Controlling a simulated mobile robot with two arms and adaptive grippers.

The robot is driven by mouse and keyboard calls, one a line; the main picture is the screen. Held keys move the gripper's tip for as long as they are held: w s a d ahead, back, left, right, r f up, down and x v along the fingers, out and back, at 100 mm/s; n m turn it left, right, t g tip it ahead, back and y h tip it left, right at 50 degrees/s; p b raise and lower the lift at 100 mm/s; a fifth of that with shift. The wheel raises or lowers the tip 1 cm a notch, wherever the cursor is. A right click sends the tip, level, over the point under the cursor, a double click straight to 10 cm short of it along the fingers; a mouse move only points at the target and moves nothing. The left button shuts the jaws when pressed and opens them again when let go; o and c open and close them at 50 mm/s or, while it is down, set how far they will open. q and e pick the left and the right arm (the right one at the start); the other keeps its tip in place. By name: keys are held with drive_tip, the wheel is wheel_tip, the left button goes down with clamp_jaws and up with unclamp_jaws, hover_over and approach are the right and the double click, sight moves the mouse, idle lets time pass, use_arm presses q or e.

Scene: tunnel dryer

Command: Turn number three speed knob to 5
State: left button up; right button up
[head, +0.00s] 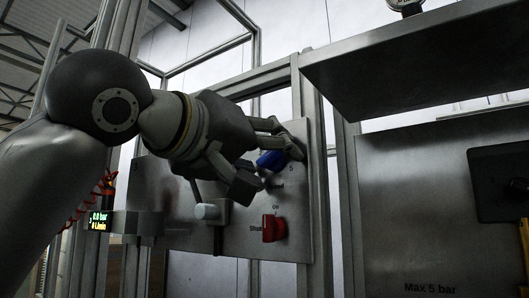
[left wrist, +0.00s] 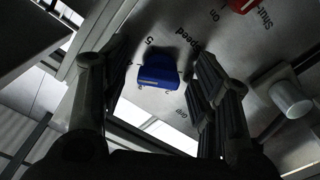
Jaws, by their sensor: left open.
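A blue knob (head: 270,160) sits on an upright metal panel (head: 240,240). My left gripper (head: 271,167) is at this knob, open, with one finger on either side. In the left wrist view the blue knob (left wrist: 158,76) lies between the spread fingers, with a gap visible on each side. "Speed" and "5" are printed on the panel around it. I cannot read a number three, and the knob's exact pointing is unclear. My right gripper is not in view.
A red knob (head: 273,228) marked "On" and "Shut" is below the blue one. A pale round knob (head: 208,211) juts out to its left. A small display (head: 100,221) reads in bar. A metal ledge (head: 420,60) overhangs at upper right.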

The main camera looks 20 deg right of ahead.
use_arm(q)
drive_tip(key=shift+c, duration=0.5)
drive_tip(key=shift+d, duration=0.1)
drive_tip(key=c, duration=0.7)
drive_tip(key=shift+c, duration=1.2)
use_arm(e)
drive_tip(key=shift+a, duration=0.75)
